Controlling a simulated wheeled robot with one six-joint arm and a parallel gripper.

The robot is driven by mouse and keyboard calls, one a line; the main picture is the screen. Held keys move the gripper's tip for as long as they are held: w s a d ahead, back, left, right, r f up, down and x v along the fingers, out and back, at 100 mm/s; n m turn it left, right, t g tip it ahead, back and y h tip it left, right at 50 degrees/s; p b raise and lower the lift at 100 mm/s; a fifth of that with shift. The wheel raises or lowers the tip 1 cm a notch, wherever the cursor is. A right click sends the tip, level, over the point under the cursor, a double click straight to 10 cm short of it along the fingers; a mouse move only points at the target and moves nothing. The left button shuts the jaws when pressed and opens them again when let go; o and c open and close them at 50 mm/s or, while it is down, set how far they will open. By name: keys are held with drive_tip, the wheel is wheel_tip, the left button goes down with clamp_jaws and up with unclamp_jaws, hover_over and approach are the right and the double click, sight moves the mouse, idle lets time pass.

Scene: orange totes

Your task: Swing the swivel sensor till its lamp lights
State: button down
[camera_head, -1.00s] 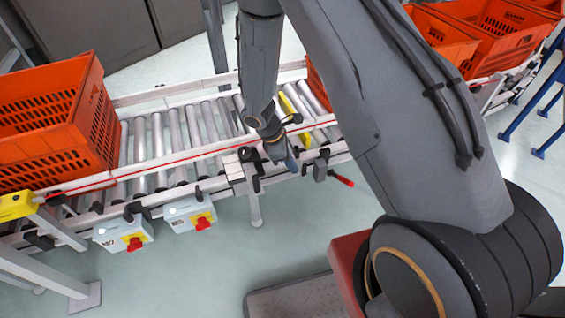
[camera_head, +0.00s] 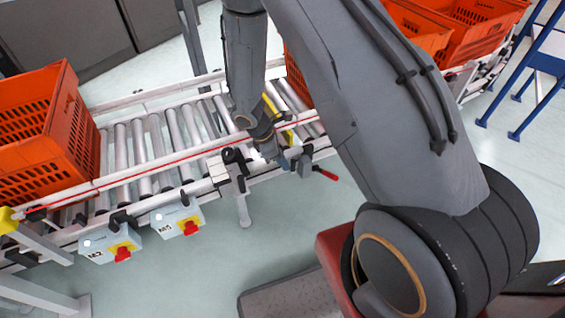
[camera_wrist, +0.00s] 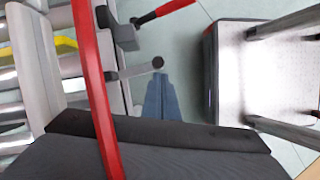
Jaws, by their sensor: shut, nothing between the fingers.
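My gripper (camera_head: 283,162) is shut and empty at the near rail of the roller conveyor. Its blue fingers (camera_wrist: 161,98) show in the wrist view, tips just below a black knob on a grey rod (camera_wrist: 140,70); I cannot tell whether they touch. A small black device (camera_head: 234,156) on the rail, just left of the gripper, looks like the swivel sensor, though I cannot be sure. A pale bright spot shows beside it; I cannot tell if it is a lit lamp. A dark clamp (camera_head: 304,166) with a red-gripped lever (camera_head: 326,174) is right of the gripper.
A red line (camera_head: 150,163) runs along the conveyor. An orange tote (camera_head: 45,135) stands at left; others are at upper right. Two grey switch boxes (camera_head: 110,248) (camera_head: 178,218) with red knobs hang off the near rail.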

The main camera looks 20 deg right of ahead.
drive_tip(key=a+r, duration=0.8)
drive_tip(key=r, duration=0.1)
drive_tip(key=d+m+y+p, duration=0.1)
drive_tip(key=d+m+y, duration=0.3)
drive_tip(key=d+m, duration=1)
drive_tip(key=d+m+y+p, duration=0.2)
drive_tip(key=d+m+y, duration=0.5)
drive_tip(key=m, duration=1.3)
drive_tip(key=a+f+h+p, duration=0.1)
drive_tip(key=a+f+h, duration=0.1)
drive_tip(key=a+f, duration=0.4)
drive_tip(key=shift+f+t, duration=0.4)
drive_tip(key=shift+f, duration=1)
